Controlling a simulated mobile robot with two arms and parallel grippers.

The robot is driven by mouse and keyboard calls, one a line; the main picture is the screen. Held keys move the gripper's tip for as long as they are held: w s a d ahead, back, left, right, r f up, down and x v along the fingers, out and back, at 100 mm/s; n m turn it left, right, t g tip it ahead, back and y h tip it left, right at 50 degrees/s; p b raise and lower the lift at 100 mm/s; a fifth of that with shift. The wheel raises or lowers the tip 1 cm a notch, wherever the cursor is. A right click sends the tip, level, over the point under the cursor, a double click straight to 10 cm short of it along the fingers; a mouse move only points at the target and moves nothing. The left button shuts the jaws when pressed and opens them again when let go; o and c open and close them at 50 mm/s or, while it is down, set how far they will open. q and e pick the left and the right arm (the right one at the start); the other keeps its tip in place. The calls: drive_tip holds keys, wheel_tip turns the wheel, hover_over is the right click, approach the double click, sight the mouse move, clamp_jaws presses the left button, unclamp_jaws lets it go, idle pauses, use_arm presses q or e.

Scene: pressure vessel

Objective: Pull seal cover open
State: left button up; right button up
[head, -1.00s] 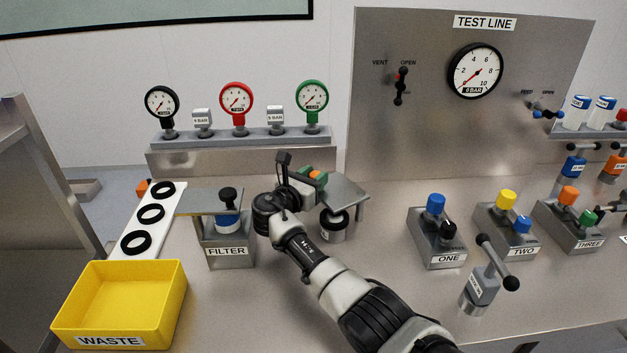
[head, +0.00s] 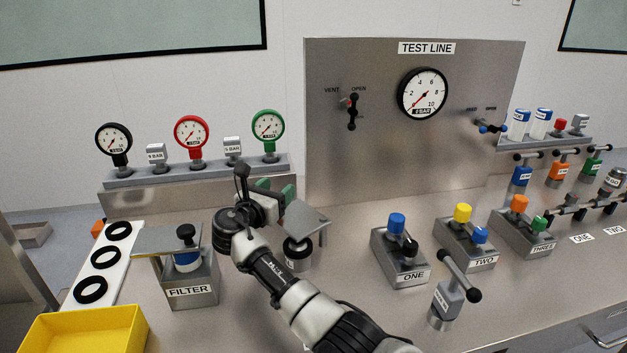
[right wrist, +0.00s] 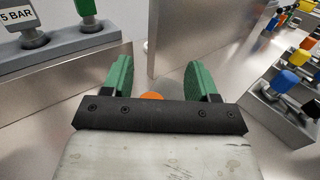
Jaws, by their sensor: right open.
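A flat grey metal plate (head: 308,222), which looks like the seal cover, stands tilted beside a round housing with a black ring (head: 297,248). My right gripper (head: 276,190) is above and just left of the plate in the head view, with its green fingers pointing away. In the right wrist view the fingers (right wrist: 158,80) are spread apart with nothing clamped between them. A small orange piece (right wrist: 152,96) shows low between them, partly hidden by the gripper body; I cannot tell whether it touches. My left gripper is not in view.
The FILTER block (head: 190,290) with its plate stands left of my arm. A yellow bin (head: 85,330) and a white strip with black rings (head: 105,262) lie further left. Block ONE (head: 400,270) and a lever (head: 446,300) stand right. A gauge rail (head: 200,170) is behind.

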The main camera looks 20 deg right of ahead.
drive_tip(key=s+d+r, duration=0.6)
drive_tip(key=s+d, duration=0.1)
drive_tip(key=s, duration=0.1)
drive_tip(key=shift+d, duration=0.35)
drive_tip(key=shift+r, duration=0.1)
